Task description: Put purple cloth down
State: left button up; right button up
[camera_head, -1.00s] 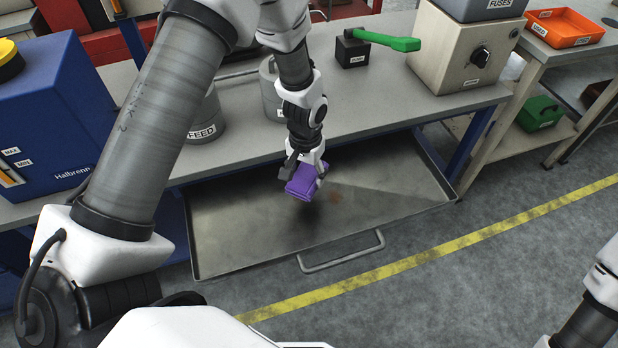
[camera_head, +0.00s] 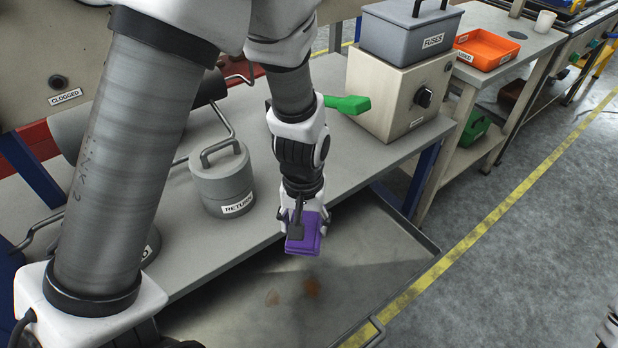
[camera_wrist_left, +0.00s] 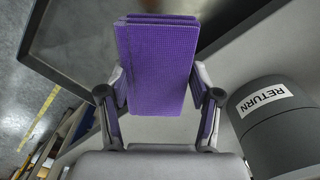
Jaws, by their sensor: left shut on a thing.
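The purple cloth (camera_head: 303,236) is a folded pad held in my left gripper (camera_head: 304,214), near the front edge of the bench and above the open metal drawer or tray. In the left wrist view the cloth (camera_wrist_left: 158,65) sits between the two fingers of the left gripper (camera_wrist_left: 160,98), which are shut on it. The cloth looks clear of any surface.
The grey bench (camera_head: 262,105) holds a canister marked RETURN (camera_head: 222,180), a green handle (camera_head: 348,104) and a beige box (camera_head: 392,95) under the FUSES bin (camera_head: 408,30). The open metal tray (camera_head: 350,260) has rusty spots. An orange bin (camera_head: 487,47) stands farther right.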

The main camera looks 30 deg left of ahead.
pick_arm(q)
jog(key=shift+w+d+r, duration=0.15)
jog(key=shift+w+r, duration=0.35)
jog(key=shift+r, duration=0.15)
jog(key=w+a, duration=0.3)
jog(key=w+a+f, duration=0.1)
jog(key=w+a, duration=0.2)
jog(key=w, duration=0.1)
jog(key=w+a, duration=0.4)
jog(key=shift+w+f, duration=0.2)
jog(key=shift+f, duration=0.2)
notch_tip(320, 180, down, 4)
jog(key=shift+r, duration=0.25)
pick_arm(e)
jog(key=shift+d+f, duration=0.1)
jog(key=shift+d, duration=0.15)
pick_arm(q)
jog(key=shift+f, duration=0.1)
pick_arm(e)
jog(key=shift+s, duration=0.1)
pick_arm(q)
jog(key=o, duration=1.1)
